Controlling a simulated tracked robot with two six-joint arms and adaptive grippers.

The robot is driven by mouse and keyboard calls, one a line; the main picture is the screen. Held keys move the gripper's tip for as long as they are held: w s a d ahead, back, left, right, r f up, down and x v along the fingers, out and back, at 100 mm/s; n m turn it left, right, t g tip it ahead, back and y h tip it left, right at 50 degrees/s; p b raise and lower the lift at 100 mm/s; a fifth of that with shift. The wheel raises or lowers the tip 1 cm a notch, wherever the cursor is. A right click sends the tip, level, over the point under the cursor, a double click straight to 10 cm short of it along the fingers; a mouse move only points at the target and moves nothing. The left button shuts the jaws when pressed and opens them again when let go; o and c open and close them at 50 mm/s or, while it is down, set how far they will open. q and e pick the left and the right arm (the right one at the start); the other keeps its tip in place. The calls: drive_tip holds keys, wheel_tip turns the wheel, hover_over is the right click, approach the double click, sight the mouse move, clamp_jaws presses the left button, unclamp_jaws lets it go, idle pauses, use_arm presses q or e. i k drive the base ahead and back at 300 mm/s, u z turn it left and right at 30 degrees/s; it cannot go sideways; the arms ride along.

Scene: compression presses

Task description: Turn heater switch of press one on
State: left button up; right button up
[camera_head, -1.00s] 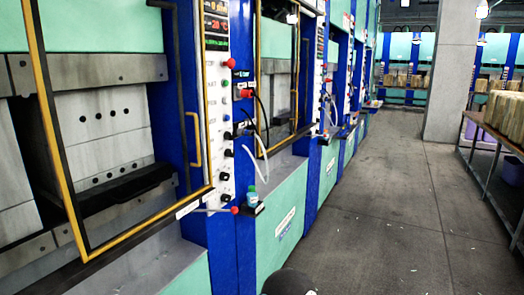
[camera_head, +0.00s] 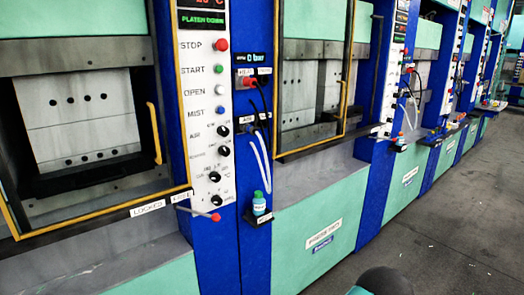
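The nearest press (camera_head: 85,115) fills the left of the head view; no press number is readable on it. Below are several black rotary knobs. The upper knob (camera_head: 222,131) is labelled AIR; the labels by the second knob (camera_head: 224,151) and the lower knob (camera_head: 215,177) are too small to read. I cannot tell which is the heater switch or its setting. Neither gripper shows.
A red-tipped lever (camera_head: 214,217) sticks out below the panel. A small bottle (camera_head: 259,203) stands on a black shelf (camera_head: 258,222) beside it. More presses line up toward the right.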

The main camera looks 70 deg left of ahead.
sight(224, 151)
drive_tip(key=z, duration=0.15)
drive_tip(key=i, duration=0.95)
drive_tip(key=u, duration=1.2)
drive_tip(key=i, duration=0.15)
drive_tip(key=u, duration=2.15)
drive_tip(key=k, duration=0.6)
drive_tip(key=u, duration=0.25)
drive_tip(key=i, duration=1.6)
drive_tip(key=z, duration=0.3)
